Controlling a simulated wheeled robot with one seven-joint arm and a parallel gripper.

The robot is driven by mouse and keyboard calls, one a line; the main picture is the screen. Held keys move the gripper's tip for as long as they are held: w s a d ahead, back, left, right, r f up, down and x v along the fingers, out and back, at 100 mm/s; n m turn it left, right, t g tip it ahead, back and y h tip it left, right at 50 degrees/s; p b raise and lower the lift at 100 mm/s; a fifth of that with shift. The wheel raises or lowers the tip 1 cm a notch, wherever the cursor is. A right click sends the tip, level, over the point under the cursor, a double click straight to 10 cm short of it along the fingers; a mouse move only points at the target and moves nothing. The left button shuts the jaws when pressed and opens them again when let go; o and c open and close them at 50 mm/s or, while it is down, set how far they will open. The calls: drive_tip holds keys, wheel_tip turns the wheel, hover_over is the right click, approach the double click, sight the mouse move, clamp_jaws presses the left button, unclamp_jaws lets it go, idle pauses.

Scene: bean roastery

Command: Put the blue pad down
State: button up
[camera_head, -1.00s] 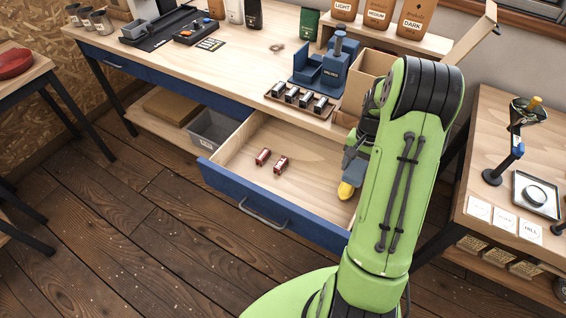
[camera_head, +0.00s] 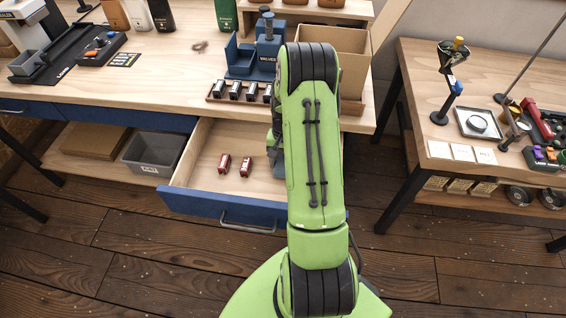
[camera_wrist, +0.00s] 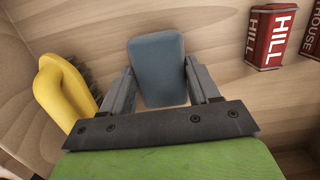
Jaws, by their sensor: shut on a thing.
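The blue pad (camera_wrist: 157,68) is a grey-blue rounded block in the wrist view. My gripper (camera_wrist: 160,76) is shut on it, with one finger on each side. The pad is over the wooden floor of the open drawer (camera_head: 215,206); I cannot tell whether it touches the wood. In the head view my green arm reaches into the drawer's right part and hides the pad and most of the gripper.
A yellow-handled brush (camera_wrist: 62,92) lies close left of my gripper. Red packets, one marked HILL (camera_wrist: 270,36), lie to the right; they show as two red packets (camera_head: 224,163) in the head view. A grey bin (camera_head: 155,152) stands left of the drawer.

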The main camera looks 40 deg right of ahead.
drive_tip(key=shift+f, duration=0.1)
drive_tip(key=o, duration=1.1)
